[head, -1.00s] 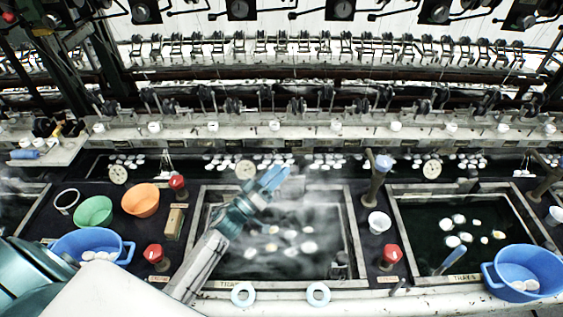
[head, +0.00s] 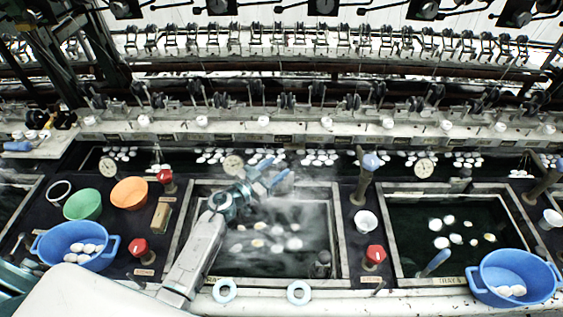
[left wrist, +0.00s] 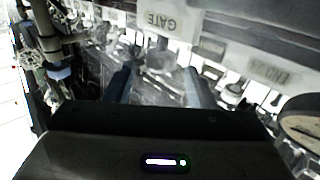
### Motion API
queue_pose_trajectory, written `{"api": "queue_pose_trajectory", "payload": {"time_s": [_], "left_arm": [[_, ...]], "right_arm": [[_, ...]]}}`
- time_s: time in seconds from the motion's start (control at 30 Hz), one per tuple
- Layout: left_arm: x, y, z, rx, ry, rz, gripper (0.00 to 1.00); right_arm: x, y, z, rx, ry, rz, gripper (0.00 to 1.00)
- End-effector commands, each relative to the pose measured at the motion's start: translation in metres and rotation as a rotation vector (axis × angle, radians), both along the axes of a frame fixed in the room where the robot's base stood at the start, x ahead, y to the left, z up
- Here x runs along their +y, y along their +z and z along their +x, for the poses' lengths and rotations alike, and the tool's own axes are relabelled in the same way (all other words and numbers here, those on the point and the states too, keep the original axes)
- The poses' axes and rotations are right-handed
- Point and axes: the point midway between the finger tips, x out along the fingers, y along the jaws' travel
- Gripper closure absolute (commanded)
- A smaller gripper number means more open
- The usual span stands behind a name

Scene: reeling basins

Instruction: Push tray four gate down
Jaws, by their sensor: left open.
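My left gripper (head: 277,170) hangs over the back edge of the steaming middle tray (head: 334,235) in the head view. Its two blue fingers are apart, with nothing visibly held. In the left wrist view the fingers (left wrist: 158,88) stand either side of a pale, clear-looking piece below an upside-down white GATE label (left wrist: 172,20). I cannot tell whether they touch it. The gate itself is not clear in the head view, where the arm and steam cover part of the tray's back edge. The tray number is unreadable. My right gripper is out of view.
A dark tray (head: 391,240) with white cocoons lies to the right. Red-capped knobs (head: 375,254) and a blue-topped post (head: 371,162) flank the middle tray. A blue basin (head: 114,250) and bowls stand left, another blue basin (head: 545,283) right.

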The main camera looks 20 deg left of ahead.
Motion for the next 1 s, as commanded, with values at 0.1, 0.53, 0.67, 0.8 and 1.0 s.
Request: {"api": "queue_pose_trajectory", "payload": {"time_s": [0.1, 0.53, 0.67, 0.8, 1.0], "left_arm": [[-0.009, 0.001, 0.016, -0.001, 0.0, -0.002, 0.5], [-0.016, 0.0, 0.028, 0.0, -0.001, 0.0, 0.5], [-0.016, 0.0, 0.028, 0.0, 0.0, 0.0, 0.68], [-0.016, 0.0, 0.028, 0.0, 0.0, 0.0, 0.95], [-0.015, -0.006, 0.028, 0.002, -0.001, -0.002, 1.0]], "right_arm": [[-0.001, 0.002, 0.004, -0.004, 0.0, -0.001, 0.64], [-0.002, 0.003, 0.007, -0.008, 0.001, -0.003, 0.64], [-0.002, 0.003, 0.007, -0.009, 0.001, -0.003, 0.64], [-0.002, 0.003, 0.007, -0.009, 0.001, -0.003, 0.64], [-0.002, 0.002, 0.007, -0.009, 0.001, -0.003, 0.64]]}}
